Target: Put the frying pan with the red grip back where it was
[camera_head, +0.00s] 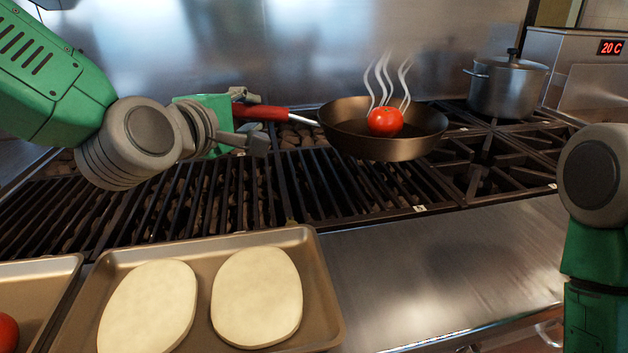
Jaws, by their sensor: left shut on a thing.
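The frying pan (365,145) is dark brown, with a red grip (262,113) pointing left. A red tomato (385,121) sits in it, with white steam lines rising above. My left gripper (250,125) comes in from the left and is shut on the red grip. The pan looks roughly level over the right end of the char grill and the start of the burners; I cannot tell whether it touches the grates. My right arm shows at the right edge, but its gripper is out of view.
The char grill (200,200) spans the left and middle. A lidded steel pot (505,84) stands on the back right burners (500,165). A tray (325,310) with two pale flat dough rounds (257,297) lies in front. The steel counter (450,265) right of it is bare.

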